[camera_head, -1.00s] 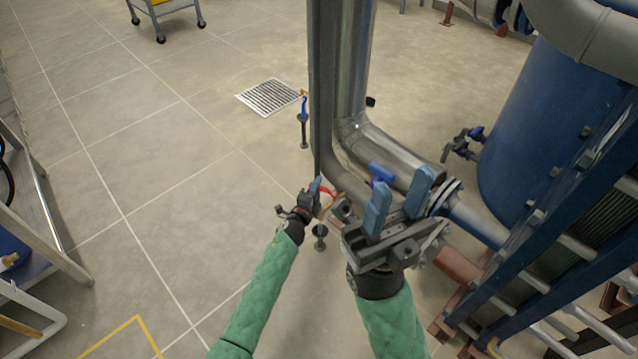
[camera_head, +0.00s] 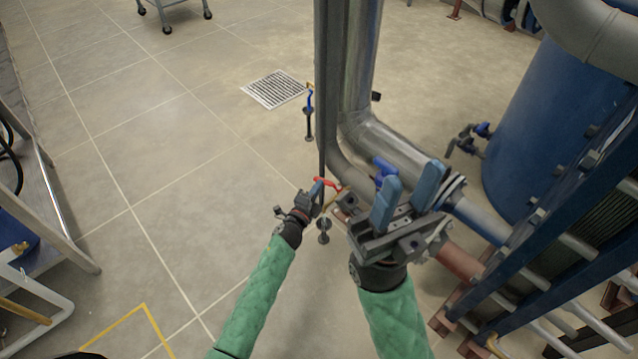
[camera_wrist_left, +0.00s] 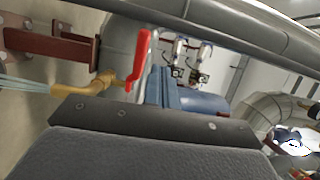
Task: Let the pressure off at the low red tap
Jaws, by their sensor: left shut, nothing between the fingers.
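The low red tap has a red lever (camera_head: 328,183) beside the foot of the grey pipes in the head view. In the left wrist view its lever (camera_wrist_left: 139,62) stands upright on a brass body (camera_wrist_left: 108,85), just left of my fingers. My left gripper (camera_head: 317,189) is shut and empty beside the lever, very close to it. I cannot tell whether they touch. My right gripper (camera_head: 408,198) is open and empty, in front of the pipe flange. The left gripper partly hides the tap's body in the head view.
Large grey pipes (camera_head: 352,80) rise behind the tap. A second valve with a blue handle (camera_head: 384,168) lies near my right gripper. The blue plate frame (camera_head: 560,220) and blue tank (camera_head: 545,120) stand right. A floor drain (camera_head: 275,89) lies behind.

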